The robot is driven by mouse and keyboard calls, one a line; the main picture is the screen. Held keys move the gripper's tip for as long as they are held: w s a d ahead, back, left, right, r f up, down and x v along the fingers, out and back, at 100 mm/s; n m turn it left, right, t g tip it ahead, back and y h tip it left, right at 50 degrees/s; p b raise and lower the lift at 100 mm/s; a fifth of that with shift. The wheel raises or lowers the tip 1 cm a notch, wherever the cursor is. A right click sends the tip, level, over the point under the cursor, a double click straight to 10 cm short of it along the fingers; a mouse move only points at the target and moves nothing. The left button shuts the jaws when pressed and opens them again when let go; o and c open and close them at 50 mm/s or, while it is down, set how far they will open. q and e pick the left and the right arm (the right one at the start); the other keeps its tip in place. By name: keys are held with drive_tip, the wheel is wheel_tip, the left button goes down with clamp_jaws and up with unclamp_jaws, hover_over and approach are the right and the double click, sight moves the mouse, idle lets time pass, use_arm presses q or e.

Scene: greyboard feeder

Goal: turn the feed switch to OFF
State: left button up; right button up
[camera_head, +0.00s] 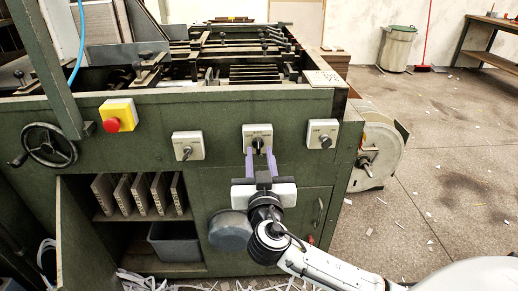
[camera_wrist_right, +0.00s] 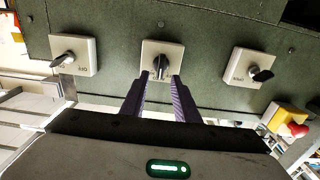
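Three switches on pale square plates sit in a row on the green machine front. The middle switch (camera_head: 257,139) has a dark knob standing roughly upright; it also shows in the right wrist view (camera_wrist_right: 161,66). The left switch (camera_head: 187,147) and the right switch (camera_head: 322,134) have knobs too. The lettering is too small to tell which is the feed switch. My right gripper (camera_head: 260,151) is in front of the middle switch. Its purple fingers are apart, one each side of the knob, and their tips (camera_wrist_right: 161,77) lie close to it; contact cannot be told. My left gripper is out of view.
A red button on a yellow box (camera_head: 118,116) and a handwheel (camera_head: 50,146) are on the panel's left. Below are an open shelf with upright boards (camera_head: 137,195) and a grey bin (camera_head: 174,242). A round grey reel (camera_head: 376,156) stands at right. Floor there is mostly clear.

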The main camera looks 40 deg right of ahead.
sight(258, 146)
drive_tip(key=shift+x, duration=1.15)
drive_tip(key=shift+w+d, duration=0.15)
drive_tip(key=shift+w, duration=0.2)
drive_tip(key=shift+c, duration=0.7)
clamp_jaws()
